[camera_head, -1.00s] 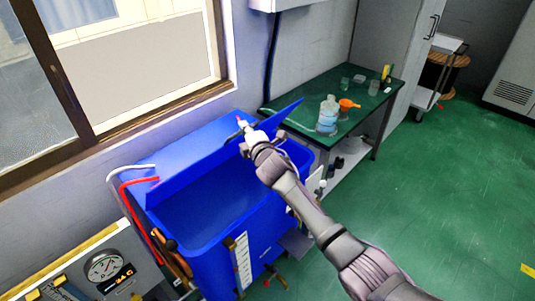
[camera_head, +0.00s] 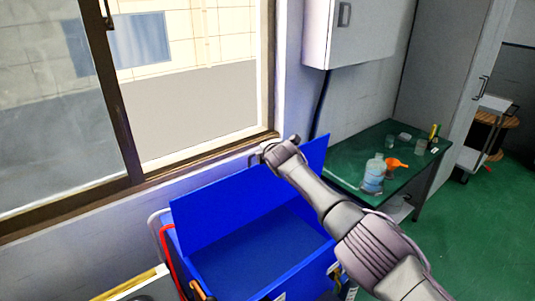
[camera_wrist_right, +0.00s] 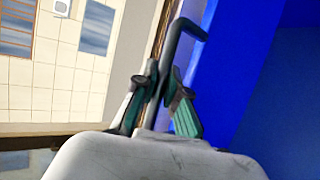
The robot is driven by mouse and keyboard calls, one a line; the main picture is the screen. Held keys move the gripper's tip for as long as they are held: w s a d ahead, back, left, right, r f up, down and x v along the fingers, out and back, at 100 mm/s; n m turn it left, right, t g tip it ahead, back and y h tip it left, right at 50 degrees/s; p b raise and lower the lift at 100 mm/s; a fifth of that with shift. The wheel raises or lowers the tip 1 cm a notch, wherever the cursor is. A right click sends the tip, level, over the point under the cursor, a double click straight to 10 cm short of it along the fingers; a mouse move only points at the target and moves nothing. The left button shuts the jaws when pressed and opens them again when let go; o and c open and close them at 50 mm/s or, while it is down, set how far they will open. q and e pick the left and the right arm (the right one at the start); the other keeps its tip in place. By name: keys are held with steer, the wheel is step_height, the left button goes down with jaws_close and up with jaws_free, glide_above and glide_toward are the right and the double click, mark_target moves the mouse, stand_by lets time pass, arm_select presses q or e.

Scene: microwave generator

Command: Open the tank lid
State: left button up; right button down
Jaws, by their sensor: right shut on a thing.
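The blue tank (camera_head: 325,283) stands below the window, and its open inside shows in the head view. Its blue lid (camera_head: 235,198) stands raised as a broad, steep panel along the window side. My right gripper (camera_head: 262,153) is at the lid's upper edge, near the window sill. In the right wrist view, the fingers of my right gripper (camera_wrist_right: 160,95) are shut on a dark bent handle (camera_wrist_right: 178,40) beside the blue lid (camera_wrist_right: 225,65). The handle is mostly hidden in the head view. My left gripper is not in view.
The window (camera_head: 190,80) and its sill are close behind the lid and gripper. A green table (camera_head: 345,160) with a bottle (camera_head: 374,175) and an orange funnel (camera_head: 396,164) stands to the right. A white wall cabinet (camera_head: 358,35) hangs above. Green floor is clear at the right.

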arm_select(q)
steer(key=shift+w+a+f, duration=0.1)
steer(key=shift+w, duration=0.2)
arm_select(e)
steer(key=shift+w+a+r, duration=0.15)
steer(key=shift+w+a, duration=0.25)
steer(key=shift+w, duration=0.05)
steer(key=c, duration=1.2)
jaws_free()
steer(key=shift+d+r, duration=0.1)
steer(key=shift+r, duration=0.1)
steer(key=shift+s+d+r, duration=0.15)
steer(key=shift+s+r, duration=0.05)
steer(key=shift+s, duration=0.2)
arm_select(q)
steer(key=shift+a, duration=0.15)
arm_select(e)
steer(key=a+v, duration=0.1)
steer(key=v, duration=0.5)
steer(key=shift+s+d, duration=0.25)
steer(key=shift+d, duration=0.1)
